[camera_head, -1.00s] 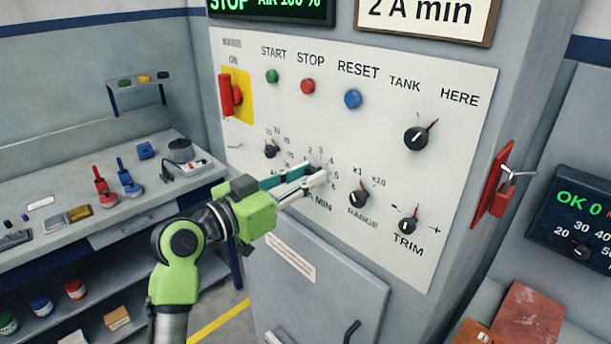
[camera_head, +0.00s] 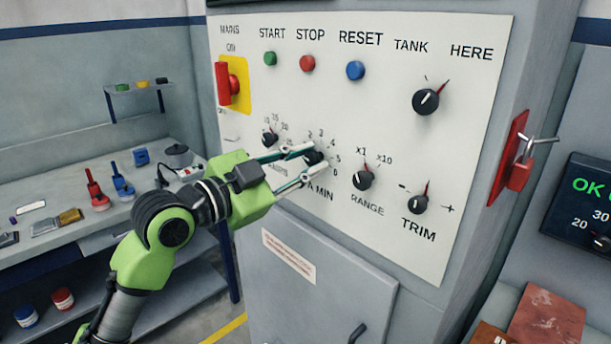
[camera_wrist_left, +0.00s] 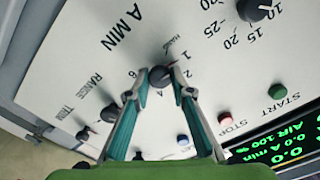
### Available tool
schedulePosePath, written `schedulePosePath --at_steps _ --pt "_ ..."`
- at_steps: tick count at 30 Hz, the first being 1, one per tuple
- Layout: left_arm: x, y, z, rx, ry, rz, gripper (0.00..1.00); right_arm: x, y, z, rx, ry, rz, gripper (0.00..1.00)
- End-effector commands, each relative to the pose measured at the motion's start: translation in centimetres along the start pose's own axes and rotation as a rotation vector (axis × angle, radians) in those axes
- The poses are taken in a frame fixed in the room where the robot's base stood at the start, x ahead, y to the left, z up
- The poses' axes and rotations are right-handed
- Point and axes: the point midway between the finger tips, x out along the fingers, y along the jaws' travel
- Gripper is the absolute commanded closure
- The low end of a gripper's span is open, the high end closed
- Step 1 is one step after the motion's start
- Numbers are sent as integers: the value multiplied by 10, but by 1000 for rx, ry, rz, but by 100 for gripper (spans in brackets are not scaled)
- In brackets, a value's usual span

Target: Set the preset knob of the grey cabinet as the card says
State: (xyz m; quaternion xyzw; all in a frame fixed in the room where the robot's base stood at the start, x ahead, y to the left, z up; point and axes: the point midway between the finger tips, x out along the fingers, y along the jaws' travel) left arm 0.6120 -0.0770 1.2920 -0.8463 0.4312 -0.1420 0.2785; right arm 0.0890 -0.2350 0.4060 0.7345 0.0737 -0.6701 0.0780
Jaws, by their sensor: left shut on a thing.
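The grey cabinet's white panel (camera_head: 375,235) fills the middle of the head view. Its A MIN knob (camera_wrist_left: 160,76) is black and round, with a numbered scale around it. My left gripper (camera_head: 314,157) has one finger on each side of this knob and is shut on it. The left wrist view shows both fingertips (camera_wrist_left: 160,74) at the knob's sides. The card is out of view. My right gripper is not in view.
Close by are the RANGE knob (camera_head: 362,178), TRIM knob (camera_head: 418,204), AMPS knob (camera_head: 270,138) and TANK knob (camera_head: 425,101). START, STOP (camera_head: 307,63) and RESET buttons sit above. A red padlock (camera_head: 520,174) hangs at the cabinet's right edge. A workbench stands left.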

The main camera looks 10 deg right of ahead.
Motion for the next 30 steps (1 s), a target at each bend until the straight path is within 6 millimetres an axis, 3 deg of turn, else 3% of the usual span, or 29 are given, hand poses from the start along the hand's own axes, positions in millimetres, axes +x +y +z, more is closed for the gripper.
schedulePosePath --at_steps 9,21,30 --pt "0 1 2 305 -2 -1 100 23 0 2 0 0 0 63" --pt "0 2 1 615 -2 1 100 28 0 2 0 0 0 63" --pt "0 2 1 733 0 1 100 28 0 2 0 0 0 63"
